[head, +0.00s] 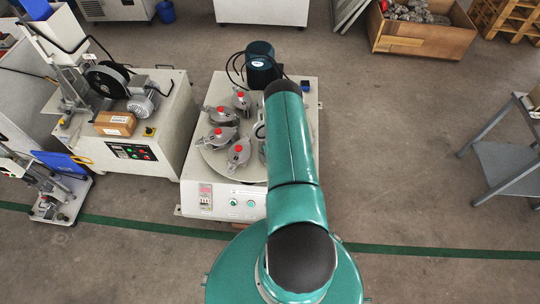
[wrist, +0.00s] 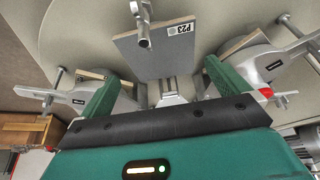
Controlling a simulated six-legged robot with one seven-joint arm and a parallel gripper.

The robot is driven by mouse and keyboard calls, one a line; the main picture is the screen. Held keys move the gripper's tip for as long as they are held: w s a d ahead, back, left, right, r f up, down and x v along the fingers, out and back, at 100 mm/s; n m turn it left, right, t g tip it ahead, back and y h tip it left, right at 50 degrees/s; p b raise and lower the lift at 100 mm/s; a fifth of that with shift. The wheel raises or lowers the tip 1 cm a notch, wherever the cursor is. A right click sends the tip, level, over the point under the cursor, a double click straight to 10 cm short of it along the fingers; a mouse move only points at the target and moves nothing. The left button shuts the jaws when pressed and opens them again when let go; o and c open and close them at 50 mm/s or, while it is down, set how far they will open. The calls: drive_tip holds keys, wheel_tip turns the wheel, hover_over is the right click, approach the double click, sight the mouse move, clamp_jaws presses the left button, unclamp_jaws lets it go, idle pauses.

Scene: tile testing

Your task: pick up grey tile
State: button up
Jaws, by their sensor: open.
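In the wrist view a grey tile (wrist: 160,53) with a white label reading P23 lies just ahead of my gripper (wrist: 160,72). A metal rod end (wrist: 143,30) shows over its far part. My gripper is open, with one green finger to the left and one to the right of the tile's near end. Nothing is seen held between them. I cannot tell the tile's height relative to the fingers. In the head view my arm hides the tile and my gripper.
Metal holders stand left (wrist: 75,97) and right (wrist: 275,62) of the fingers, with tile edges showing. In the head view several red-knobbed holders (head: 238,152) stand on a round plate on a white machine (head: 225,200). A dark green motor (head: 260,65) stands behind.

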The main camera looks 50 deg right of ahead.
drive_tip(key=shift+x, duration=1.75)
drive_tip(key=shift+a, duration=0.1)
drive_tip(key=c, duration=0.8)
drive_tip(key=shift+c, duration=0.2)
wheel_tip(320, 180, up, 18)
